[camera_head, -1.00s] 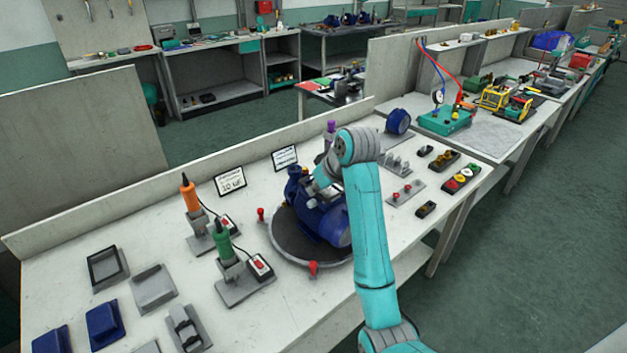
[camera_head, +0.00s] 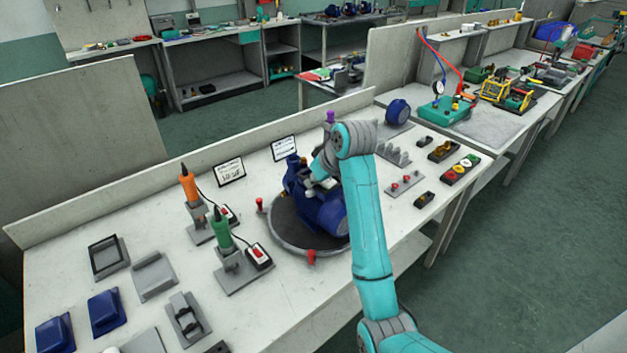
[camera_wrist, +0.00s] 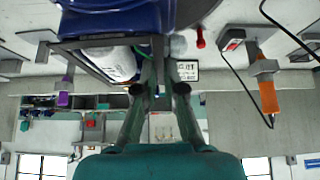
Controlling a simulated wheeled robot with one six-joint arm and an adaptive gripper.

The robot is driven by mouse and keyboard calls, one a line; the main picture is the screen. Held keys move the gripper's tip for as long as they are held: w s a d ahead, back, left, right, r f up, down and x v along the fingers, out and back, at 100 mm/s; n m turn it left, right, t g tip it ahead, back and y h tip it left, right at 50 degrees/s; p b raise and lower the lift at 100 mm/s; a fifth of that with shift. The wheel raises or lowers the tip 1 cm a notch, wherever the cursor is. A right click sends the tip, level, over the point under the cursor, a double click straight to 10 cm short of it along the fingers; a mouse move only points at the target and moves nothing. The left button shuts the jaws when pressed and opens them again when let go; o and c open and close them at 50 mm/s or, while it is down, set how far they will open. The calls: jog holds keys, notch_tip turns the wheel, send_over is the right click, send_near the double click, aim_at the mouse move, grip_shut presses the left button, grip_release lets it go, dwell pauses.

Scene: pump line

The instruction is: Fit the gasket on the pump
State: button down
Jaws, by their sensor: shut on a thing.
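The blue pump (camera_head: 328,214) sits on a dark round turntable (camera_head: 283,233) on the bench. My gripper (camera_head: 318,184) is at the pump's upper side, partly hidden by my arm. In the wrist view, my gripper (camera_wrist: 164,66) is shut on a thin dark rectangular frame, which looks like the gasket (camera_wrist: 95,40). The frame lies close to the pump's blue body (camera_wrist: 115,17), with a pale rounded part seen through it. I cannot tell whether the gasket touches the pump. Another black frame (camera_head: 92,247) rests on a grey holder at the left.
Green (camera_head: 222,231) and orange (camera_head: 189,188) drivers stand in holders left of the turntable. Red knobs (camera_head: 311,257) stand by its rim. Grey fixtures and small parts (camera_head: 404,185) lie to the right.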

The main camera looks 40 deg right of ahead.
jog(key=shift+f, duration=0.2)
dwell(0.6)
jog(key=c, duration=1.6)
grip_release()
jog(key=shift+o, duration=0.2)
jog(key=shift+s+r, duration=0.1)
jog(key=shift+v, duration=1)
jog(key=o, duration=0.6)
jog(key=shift+c, duration=0.2)
